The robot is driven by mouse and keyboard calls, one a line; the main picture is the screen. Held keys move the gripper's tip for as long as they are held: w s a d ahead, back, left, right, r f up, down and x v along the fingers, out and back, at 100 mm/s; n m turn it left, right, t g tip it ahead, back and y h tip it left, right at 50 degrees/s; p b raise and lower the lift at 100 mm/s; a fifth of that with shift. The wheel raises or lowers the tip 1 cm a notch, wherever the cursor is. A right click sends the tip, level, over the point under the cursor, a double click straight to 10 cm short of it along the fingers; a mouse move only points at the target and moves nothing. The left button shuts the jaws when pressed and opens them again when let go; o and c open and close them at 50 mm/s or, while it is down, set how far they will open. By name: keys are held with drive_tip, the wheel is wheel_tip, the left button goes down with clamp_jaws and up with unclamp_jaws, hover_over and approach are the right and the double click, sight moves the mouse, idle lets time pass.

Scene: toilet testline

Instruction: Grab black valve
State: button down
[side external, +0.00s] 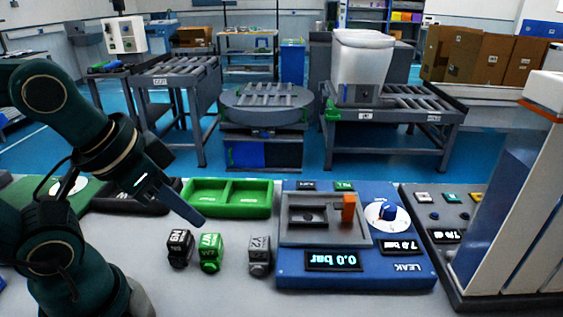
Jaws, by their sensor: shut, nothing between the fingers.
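The black valve (180,248) stands on the light worktop at the left end of a short row, with white lettering on its upper face. A green valve (210,253) stands close on its right and a grey valve (259,256) further right. My gripper (195,219) reaches down from the upper left, its fingers shut and empty. In the picture the fingertips are just above the black and green valves and apart from both. The exact depth between fingertips and valves cannot be told from this view.
A green two-compartment tray (228,211) lies behind the valves. A blue test station (355,278) with displays and an orange lever (348,208) stands to the right. A grey control panel (443,238) is beyond it. A dark tray (128,209) lies behind my arm. The worktop before the valves is clear.

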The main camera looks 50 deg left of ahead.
unclamp_jaws()
drive_tip(key=m+g+y, duration=0.2)
drive_tip(key=m+g, duration=0.3)
drive_tip(key=m, duration=0.2)
approach(179, 236)
drive_tip(key=w+d, duration=0.2)
drive_tip(key=d, duration=0.1)
drive_tip(key=a+f+g, duration=0.1)
drive_tip(key=a+f+m+g, duration=0.1)
drive_tip(key=f, duration=0.1)
drive_tip(key=a+f+g+y, duration=0.1)
drive_tip(key=f, duration=0.1)
drive_tip(key=shift+w+a+m, duration=0.15)
drive_tip(key=shift+a+m, duration=0.1)
drive_tip(key=shift+m, duration=0.05)
drive_tip(key=shift+s+a+f+g, duration=0.1)
drive_tip(key=shift+s+f+g, duration=0.2)
drive_tip(key=shift+f+g, duration=0.25)
drive_tip(key=shift+x, duration=2.4)
